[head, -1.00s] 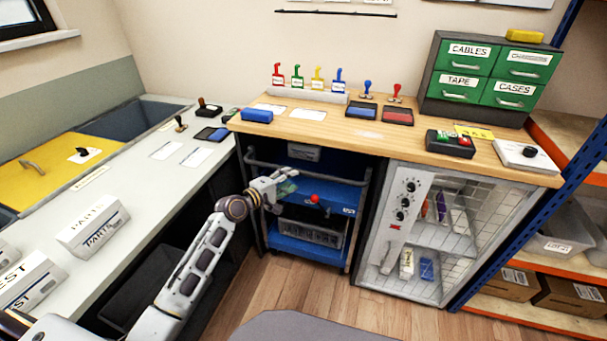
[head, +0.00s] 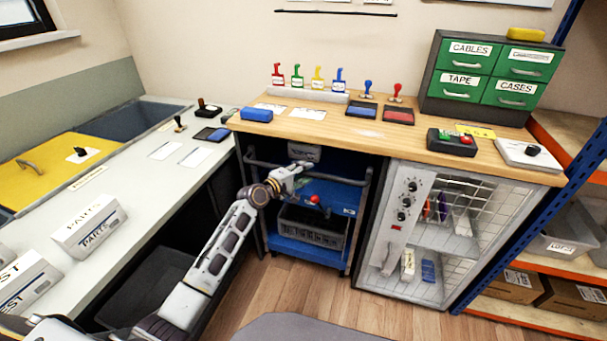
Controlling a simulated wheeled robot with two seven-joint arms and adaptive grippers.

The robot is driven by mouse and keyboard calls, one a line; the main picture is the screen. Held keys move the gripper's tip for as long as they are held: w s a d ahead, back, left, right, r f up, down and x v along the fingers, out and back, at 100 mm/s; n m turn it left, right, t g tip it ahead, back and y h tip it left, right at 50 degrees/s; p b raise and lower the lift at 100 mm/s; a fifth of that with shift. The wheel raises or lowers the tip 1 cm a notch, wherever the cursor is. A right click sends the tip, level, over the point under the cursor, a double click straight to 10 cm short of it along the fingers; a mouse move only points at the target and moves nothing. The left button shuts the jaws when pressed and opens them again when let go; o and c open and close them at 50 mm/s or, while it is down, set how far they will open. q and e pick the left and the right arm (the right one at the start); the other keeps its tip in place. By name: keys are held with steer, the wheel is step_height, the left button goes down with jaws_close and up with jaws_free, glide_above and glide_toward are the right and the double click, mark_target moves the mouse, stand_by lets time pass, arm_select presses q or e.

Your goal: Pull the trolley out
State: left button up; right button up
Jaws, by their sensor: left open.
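The blue trolley (head: 328,196) stands in the bay under the wooden counter, between the grey bench and the mesh-front cabinet. A red ball-topped part (head: 315,199) shows at the shelf's front. My left gripper (head: 301,170) is open in front of the trolley's upper part, near the push bar. Whether it touches the trolley I cannot tell. My right gripper is not in view.
The wooden counter (head: 350,133) lies above the trolley. The mesh-front cabinet (head: 440,225) stands close on its right, the grey bench (head: 140,170) on its left. The wooden floor (head: 300,295) in front is bare apart from a grey shape at the bottom.

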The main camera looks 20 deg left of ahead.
arm_select(q)
steer(key=shift+w, duration=0.15)
steer(key=shift+c, duration=0.3)
jaws_close()
steer(key=shift+f, duration=0.1)
